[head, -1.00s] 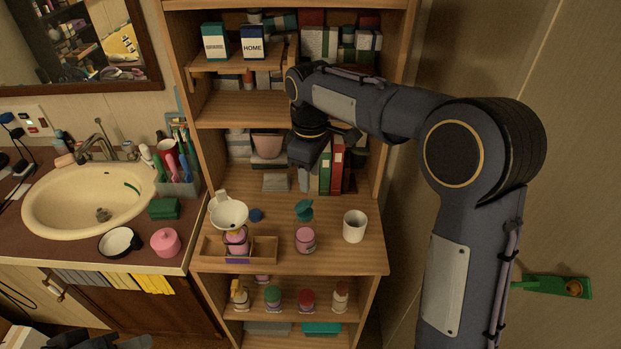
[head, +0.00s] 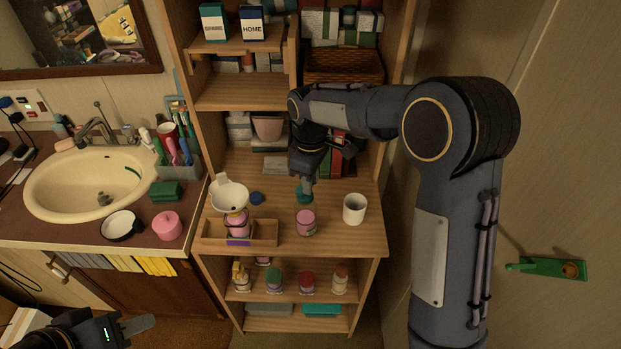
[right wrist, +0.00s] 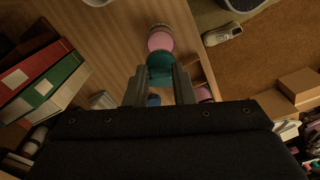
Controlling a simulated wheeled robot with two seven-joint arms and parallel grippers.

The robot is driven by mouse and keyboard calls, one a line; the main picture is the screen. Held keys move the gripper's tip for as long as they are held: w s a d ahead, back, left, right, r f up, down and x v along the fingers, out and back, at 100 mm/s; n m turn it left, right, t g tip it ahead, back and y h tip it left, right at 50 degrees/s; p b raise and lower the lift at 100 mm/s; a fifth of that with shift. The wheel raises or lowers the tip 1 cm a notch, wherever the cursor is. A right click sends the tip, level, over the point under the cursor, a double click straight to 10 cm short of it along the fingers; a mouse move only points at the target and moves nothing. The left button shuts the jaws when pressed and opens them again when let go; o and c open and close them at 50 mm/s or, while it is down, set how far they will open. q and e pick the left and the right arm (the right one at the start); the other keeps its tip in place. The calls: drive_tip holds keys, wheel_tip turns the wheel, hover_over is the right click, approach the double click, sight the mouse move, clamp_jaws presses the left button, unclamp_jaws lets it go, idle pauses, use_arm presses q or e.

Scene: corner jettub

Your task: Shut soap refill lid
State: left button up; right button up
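The soap refill is a small pink jar (head: 306,224) on the wooden shelf top. Its teal lid (head: 304,198) stands open behind the jar, partly hidden by my right gripper. My right gripper (head: 307,187) points down at the lid from behind and above. In the right wrist view, its two fingers (right wrist: 160,76) are apart, with the teal lid (right wrist: 160,64) at their tips and the pink jar (right wrist: 160,40) beyond. Whether the fingers touch the lid is unclear. My left gripper (head: 135,325) is low at the left, far from the jar; its opening is unclear.
A white cup (head: 354,209) stands right of the jar. A wooden tray (head: 265,232) with a bottle and white funnel (head: 229,195) is at its left, with a blue cap (head: 257,198) behind. Binders (head: 337,160) stand at the back. The shelf's front edge is close.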

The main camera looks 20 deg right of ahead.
clamp_jaws()
drive_tip(key=f+t+y+b, duration=0.1)
drive_tip(key=b, duration=0.4)
drive_tip(key=s+d+f+t+y+b, duration=0.1)
drive_tip(key=y+b, duration=0.1)
drive_tip(key=b, duration=0.3)
drive_tip(key=d+f+t+y+b, duration=0.1)
drive_tip(key=t+y+b, duration=0.1)
drive_tip(key=b, duration=0.3)
drive_tip(key=shift+s, duration=0.35)
drive_tip(key=shift+r+p, duration=0.35)
drive_tip(key=shift+p, duration=0.65)
drive_tip(key=shift+f, duration=0.2)
drive_tip(key=shift+o, duration=2.4)
unclamp_jaws()
drive_tip(key=shift+w, duration=0.1)
